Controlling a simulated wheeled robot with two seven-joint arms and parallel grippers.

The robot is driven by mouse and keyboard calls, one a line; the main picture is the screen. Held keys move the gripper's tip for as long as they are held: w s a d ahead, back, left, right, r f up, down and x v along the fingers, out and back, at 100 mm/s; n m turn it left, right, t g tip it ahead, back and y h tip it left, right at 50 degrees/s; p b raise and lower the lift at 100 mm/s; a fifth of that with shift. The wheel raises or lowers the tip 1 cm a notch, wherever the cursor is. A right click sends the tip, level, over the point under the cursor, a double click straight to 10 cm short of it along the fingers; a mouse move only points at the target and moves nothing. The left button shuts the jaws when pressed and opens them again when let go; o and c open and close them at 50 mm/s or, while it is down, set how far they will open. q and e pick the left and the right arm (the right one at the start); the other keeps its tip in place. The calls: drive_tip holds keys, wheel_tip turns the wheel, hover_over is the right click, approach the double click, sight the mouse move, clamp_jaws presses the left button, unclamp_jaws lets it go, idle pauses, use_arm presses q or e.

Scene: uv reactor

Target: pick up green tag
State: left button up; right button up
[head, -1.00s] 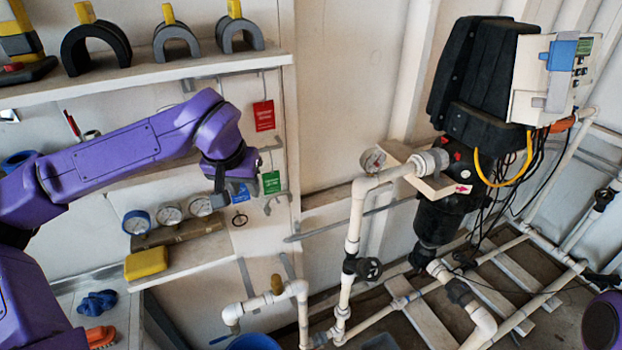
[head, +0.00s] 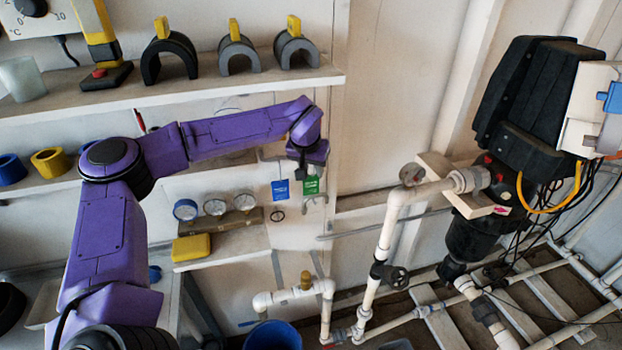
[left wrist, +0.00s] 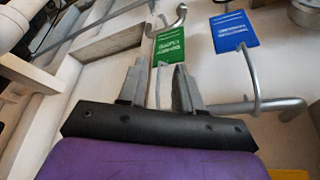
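The green tag (head: 311,185) hangs on the side face of the shelf unit, just right of a blue tag (head: 280,190). My left gripper (head: 302,172) is beside the upper edge of the green tag. In the left wrist view, the green tag (left wrist: 168,45) is just beyond the fingertips of my left gripper (left wrist: 158,75), and the blue tag (left wrist: 233,31) is to its right. The fingers are apart with nothing between them. I cannot tell whether a finger touches the tag. My right gripper is out of view.
A metal hook (left wrist: 262,106) curves close to the right finger in the wrist view. Gauges (head: 214,207) and a yellow box (head: 191,247) sit on the shelf at left. White pipes (head: 385,235) stand to the right.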

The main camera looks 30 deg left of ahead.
use_arm(q)
drive_tip(key=shift+w+f, duration=0.3)
drive_tip(key=shift+f, duration=0.2)
drive_tip(key=shift+s, duration=0.1)
clamp_jaws()
drive_tip(key=shift+r, duration=0.1)
